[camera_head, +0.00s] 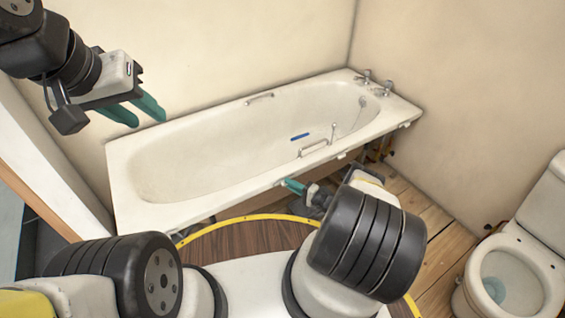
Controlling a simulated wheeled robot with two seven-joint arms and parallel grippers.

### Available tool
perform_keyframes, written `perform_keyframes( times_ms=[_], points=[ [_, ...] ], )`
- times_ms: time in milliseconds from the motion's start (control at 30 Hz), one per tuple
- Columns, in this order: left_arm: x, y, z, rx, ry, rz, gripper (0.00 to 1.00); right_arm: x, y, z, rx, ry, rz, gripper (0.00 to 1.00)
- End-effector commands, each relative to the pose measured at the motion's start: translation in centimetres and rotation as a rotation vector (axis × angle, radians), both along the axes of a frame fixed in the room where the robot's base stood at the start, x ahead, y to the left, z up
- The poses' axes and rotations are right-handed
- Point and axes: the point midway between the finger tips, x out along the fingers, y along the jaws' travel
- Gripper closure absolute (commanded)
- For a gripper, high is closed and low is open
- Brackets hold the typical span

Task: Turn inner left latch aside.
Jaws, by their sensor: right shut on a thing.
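A white bathtub (190,207) stands along the back wall, with the space under its front rim uncovered. My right gripper (290,185) is at the underside of this front rim, near the middle. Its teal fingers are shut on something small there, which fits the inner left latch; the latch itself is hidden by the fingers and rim. A small white tab (341,156) shows under the rim further right. My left gripper (140,112) is raised at the upper left, above the tub's left end, with its teal fingers apart and empty.
A blue stick-like item (300,136) lies inside the tub. Taps (375,84) stand at its far right end. A toilet (512,270) stands at the right.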

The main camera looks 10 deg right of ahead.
Motion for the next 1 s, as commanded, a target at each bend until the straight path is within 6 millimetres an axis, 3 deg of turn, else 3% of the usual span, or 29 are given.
perform_keyframes(
  times_ms=[33, 133, 500, 1000],
  points=[
    [0.0, 0.0, 0.0, 0.000, 0.000, 0.000, 0.64, 0.0, -0.1, -0.1, -0.001, 0.001, -0.002, 0.81],
    [0.0, 0.0, 0.0, 0.000, 0.000, 0.000, 0.64, 0.0, -0.1, 0.0, -0.002, 0.001, -0.001, 0.64],
    [0.0, 0.0, 0.0, 0.000, 0.000, 0.000, 0.64, -0.4, -0.4, 0.0, -0.002, 0.001, -0.001, 0.64],
    [0.0, 0.0, 0.0, 0.000, 0.000, 0.000, 0.64, -5.5, -5.2, 0.0, -0.001, 0.000, -0.002, 0.64]
  ],
)
